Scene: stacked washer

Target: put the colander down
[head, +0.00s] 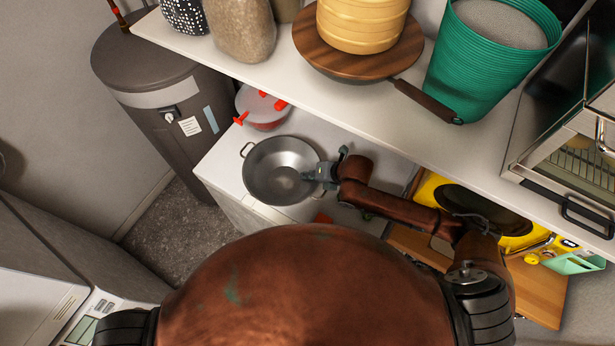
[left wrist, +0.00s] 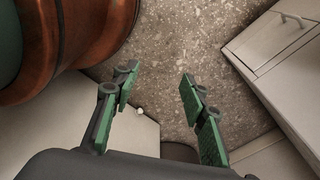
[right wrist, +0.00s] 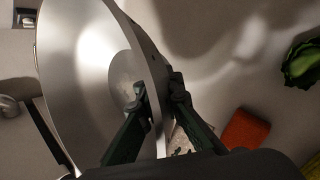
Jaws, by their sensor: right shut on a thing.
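The colander (head: 270,165) is a round grey metal bowl with loop handles. In the head view it is over the left end of the white lower surface, below the shelf. My right gripper (head: 325,172) is at its right rim. In the right wrist view the fingers (right wrist: 160,95) are shut on the wall of the colander (right wrist: 85,60), one on each side. I cannot tell whether its base touches the surface. My left gripper (left wrist: 158,95) is open and empty above the speckled floor in the left wrist view; the head view does not show it.
A lidded pot with red grips (head: 262,108) stands just behind the colander. A white shelf (head: 290,75) overhangs, bearing a pan, steamer and green bin. An orange block (right wrist: 245,130) and a green vegetable (right wrist: 302,65) lie near the right gripper. A grey trash can (head: 165,95) stands left.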

